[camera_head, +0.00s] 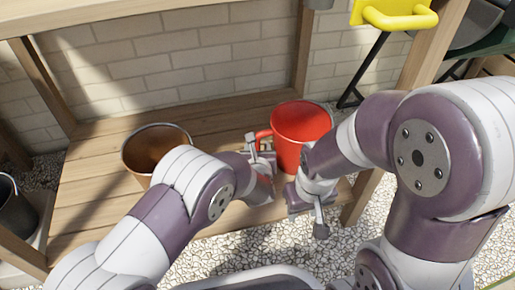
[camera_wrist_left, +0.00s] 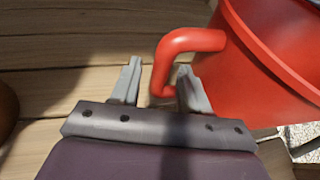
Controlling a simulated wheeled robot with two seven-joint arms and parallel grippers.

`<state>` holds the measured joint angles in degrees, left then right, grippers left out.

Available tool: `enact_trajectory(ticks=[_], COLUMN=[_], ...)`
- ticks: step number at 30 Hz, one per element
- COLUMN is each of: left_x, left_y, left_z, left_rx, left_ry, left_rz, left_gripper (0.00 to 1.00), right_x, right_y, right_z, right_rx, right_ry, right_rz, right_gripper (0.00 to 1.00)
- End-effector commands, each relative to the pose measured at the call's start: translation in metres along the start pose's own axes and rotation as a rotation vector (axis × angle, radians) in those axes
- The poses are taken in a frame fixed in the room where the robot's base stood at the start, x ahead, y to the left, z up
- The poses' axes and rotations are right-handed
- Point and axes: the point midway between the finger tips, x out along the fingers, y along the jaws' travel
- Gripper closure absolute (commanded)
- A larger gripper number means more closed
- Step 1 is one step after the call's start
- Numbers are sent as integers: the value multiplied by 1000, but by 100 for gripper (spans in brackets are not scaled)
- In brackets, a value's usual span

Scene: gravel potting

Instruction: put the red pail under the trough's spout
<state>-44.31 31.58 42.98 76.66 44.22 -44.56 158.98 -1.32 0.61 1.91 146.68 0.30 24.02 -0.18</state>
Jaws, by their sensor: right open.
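The red pail (camera_head: 300,124) stands upright on the wooden shelf, near its right end; its red side handle (camera_head: 263,136) points left. In the left wrist view the pail (camera_wrist_left: 275,60) fills the upper right and its handle (camera_wrist_left: 185,42) curves down between my left fingertips. My left gripper (camera_head: 258,150) is open, its fingers (camera_wrist_left: 160,82) on either side of the handle with a gap visible. My right gripper (camera_head: 312,200) is open and empty at the pail's front right; its fingers are partly hidden. I cannot make out the trough or its spout for certain.
A dark bucket (camera_head: 15,210) is at the far left. A yellow handled object (camera_head: 398,14) and a small grey part (camera_head: 319,4) are at the top. White gravel (camera_head: 250,250) covers the ground in front.

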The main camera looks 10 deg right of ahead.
Motion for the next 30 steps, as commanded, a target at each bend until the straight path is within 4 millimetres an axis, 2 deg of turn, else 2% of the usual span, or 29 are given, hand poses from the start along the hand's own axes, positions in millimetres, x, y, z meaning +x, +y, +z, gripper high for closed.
enact_trajectory(ticks=[2,6,12,15,19,26,28,30], left_x=[-6,-40,-93,-110,-120,-121,-117,-113], left_y=[0,-1,-1,-1,0,1,7,22], left_z=[6,12,10,8,4,3,8,18], left_rx=[1,3,3,2,1,9,87,284], left_ry=[0,2,1,1,-1,2,30,99], left_rz=[-1,-3,-3,-2,-1,0,-4,-25], left_gripper=[55,55,55,55,55,55,55,55], right_x=[-6,-36,-70,-78,-82,-80,-80,-81], right_y=[0,0,0,0,0,0,0,0], right_z=[-1,-4,-8,-9,-10,-10,-10,-10], right_rx=[0,0,0,0,0,0,0,0], right_ry=[0,0,0,0,0,0,0,0], right_rz=[0,0,0,0,0,0,0,0], right_gripper=[57,57,57,57,57,57,57,57])
